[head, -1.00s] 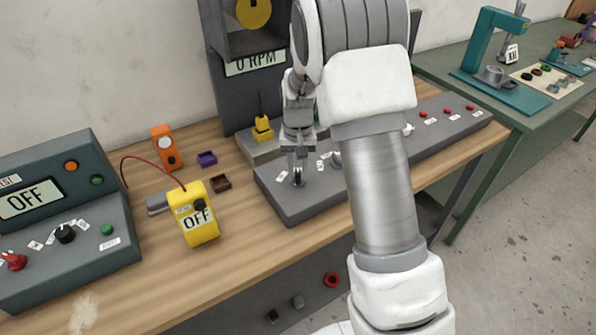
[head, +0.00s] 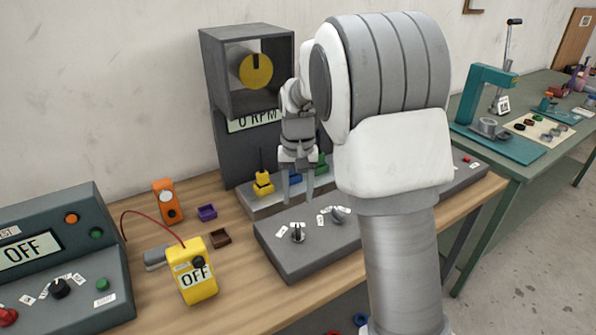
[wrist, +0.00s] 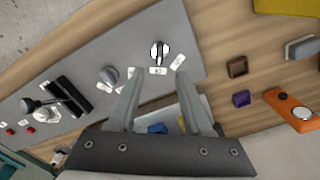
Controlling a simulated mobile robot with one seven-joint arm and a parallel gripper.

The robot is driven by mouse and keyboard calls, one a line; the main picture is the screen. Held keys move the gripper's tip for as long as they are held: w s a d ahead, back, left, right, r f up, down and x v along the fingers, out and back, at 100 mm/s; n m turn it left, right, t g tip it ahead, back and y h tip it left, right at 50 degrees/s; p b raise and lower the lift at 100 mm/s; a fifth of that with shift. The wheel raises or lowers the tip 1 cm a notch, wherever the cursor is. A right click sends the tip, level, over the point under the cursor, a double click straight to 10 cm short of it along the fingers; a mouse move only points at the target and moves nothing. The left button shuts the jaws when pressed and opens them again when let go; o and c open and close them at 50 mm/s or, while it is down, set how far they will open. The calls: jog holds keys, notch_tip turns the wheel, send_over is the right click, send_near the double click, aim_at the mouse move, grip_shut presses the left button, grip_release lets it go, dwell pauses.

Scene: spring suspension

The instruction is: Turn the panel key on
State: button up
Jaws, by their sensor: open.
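The panel key (head: 297,234) is a small dark handle on a round silver lock. It stands at the left end of the sloped grey control panel (head: 290,262), with small white labels beside it. In the wrist view the key (wrist: 159,51) shows as a dark bar on a pale disc, beyond my fingertips. The labels are too small to read.
A grey knob (head: 337,214) sits right of the key. Behind the panel stands the machine with a yellow disc (head: 256,70) and a "0 RPM" display (head: 252,121). A yellow meter (head: 198,280) reading OFF stands at left. My arm hides the panel's middle.

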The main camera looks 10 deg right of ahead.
notch_tip(320, 180, up, 6)
jog(key=shift+r, duration=0.2)
